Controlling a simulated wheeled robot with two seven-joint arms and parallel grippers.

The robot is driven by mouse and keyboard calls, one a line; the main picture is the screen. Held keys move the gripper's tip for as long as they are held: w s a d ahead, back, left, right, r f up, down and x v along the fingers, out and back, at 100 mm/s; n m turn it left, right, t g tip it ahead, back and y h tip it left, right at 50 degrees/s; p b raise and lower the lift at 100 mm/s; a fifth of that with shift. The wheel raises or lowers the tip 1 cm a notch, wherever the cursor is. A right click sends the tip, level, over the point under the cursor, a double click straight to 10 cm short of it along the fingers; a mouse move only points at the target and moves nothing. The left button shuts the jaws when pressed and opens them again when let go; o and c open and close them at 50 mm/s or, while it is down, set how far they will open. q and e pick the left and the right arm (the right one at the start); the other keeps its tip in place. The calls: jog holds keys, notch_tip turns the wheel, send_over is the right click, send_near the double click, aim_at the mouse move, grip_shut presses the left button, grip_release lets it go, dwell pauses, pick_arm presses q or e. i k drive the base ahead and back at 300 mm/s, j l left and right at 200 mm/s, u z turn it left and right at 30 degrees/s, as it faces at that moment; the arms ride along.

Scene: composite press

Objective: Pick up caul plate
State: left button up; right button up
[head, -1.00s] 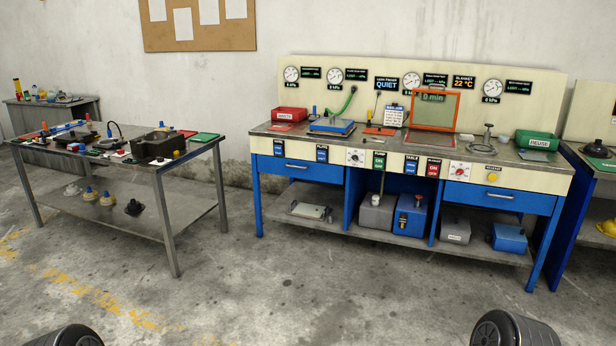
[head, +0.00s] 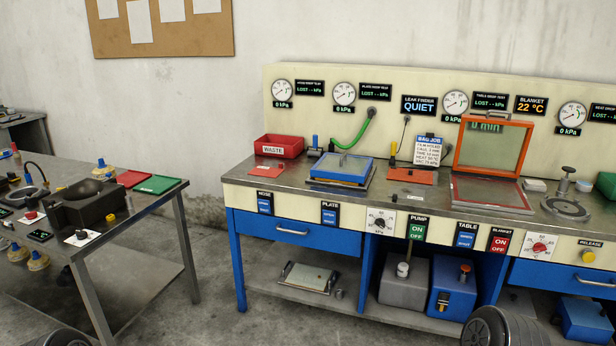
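A pale flat plate (head: 308,278) with a dark bar at each end lies on the lower shelf of the blue bench, at the left. It may be the caul plate, but no label shows. A blue-framed flat unit (head: 341,170) sits on the benchtop above it, and an orange-framed hinged unit (head: 493,150) stands open to its right. Neither of my grippers is in view. Only dark rounded parts, probably mine, show at the bottom edge.
The bench (head: 240,175) also holds a red waste bin (head: 279,146) and orange mats. A grey canister (head: 405,285) and a blue box (head: 451,291) stand on its shelf. A metal table (head: 150,205) with a black block (head: 90,203) is at left. Open floor lies between.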

aim_at(395, 192)
jog(key=i+z, duration=0.25)
jog(key=i, duration=0.2)
jog(key=i+j+z, duration=0.2)
jog(key=i, duration=0.2)
jog(key=i+j+z, duration=0.25)
jog(key=i, duration=0.15)
jog(key=i+j+z, duration=0.2)
jog(key=i+z, duration=0.25)
jog(key=i+j+z, duration=0.15)
jog(key=j+z, duration=0.3)
jog(key=i+j+z, duration=0.25)
jog(key=z, duration=0.2)
jog(key=i+j+z, duration=0.1)
jog(key=j+z, duration=0.35)
jog(key=i+j, duration=0.05)
jog(key=j, duration=0.05)
